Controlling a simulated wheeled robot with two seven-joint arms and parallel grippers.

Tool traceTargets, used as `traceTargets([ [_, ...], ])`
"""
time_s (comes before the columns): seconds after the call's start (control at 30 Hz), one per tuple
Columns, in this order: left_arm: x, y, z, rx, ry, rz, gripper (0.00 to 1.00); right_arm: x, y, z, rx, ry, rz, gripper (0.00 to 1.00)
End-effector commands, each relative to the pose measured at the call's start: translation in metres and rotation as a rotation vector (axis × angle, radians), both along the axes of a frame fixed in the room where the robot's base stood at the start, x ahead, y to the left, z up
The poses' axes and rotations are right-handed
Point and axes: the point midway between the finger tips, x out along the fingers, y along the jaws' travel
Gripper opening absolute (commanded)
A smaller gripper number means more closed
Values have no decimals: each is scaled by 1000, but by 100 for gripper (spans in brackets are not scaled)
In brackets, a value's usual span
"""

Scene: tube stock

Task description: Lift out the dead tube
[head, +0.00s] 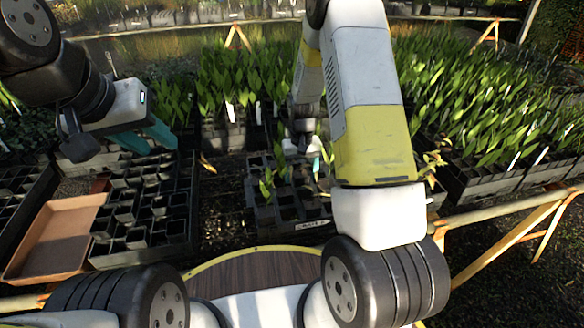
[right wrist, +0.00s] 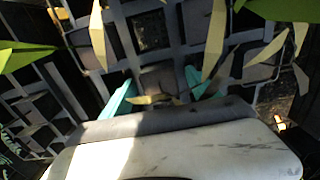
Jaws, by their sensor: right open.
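A black cell tray (head: 290,205) with a front label stands in front of me, partly hidden by my right arm. A few green-leaved tubes (head: 268,183) stand in it. My right gripper (head: 312,160) is low over this tray, mostly hidden behind its arm. In the right wrist view my right gripper (right wrist: 155,92) is open, its teal fingers apart over the cells. Dry, tan leaves (right wrist: 152,99) lie between and beside the fingers, as of a dead tube; its pot cannot be made out. My left gripper (head: 155,140) is open and empty above the left-hand tray.
A black tray of mostly empty cells (head: 145,215) stands at left, beside a brown shallow tray (head: 52,240). Dense green plants in black trays (head: 485,180) fill the back and right. A wooden rail (head: 500,208) runs at right. Dark bare ground (head: 222,205) shows between the two cell trays.

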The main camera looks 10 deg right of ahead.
Motion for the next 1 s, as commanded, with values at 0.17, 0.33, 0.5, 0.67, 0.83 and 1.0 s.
traceTargets([
  [0.17,0,0,0,0,0,0,36,0,0,0,0,0,0,65],
  [0.33,0,0,0,0,0,0,36,0,0,1,0,0,-1,31],
  [0.5,0,0,0,0,0,0,36,0,0,1,0,-1,-1,0],
  [0.67,0,0,0,0,0,0,36,0,0,1,0,-1,-1,0],
  [0.83,0,0,0,0,0,0,36,0,0,1,0,-1,-1,0],
  [1.0,0,0,0,0,0,0,36,1,0,7,0,-3,-1,0],
])
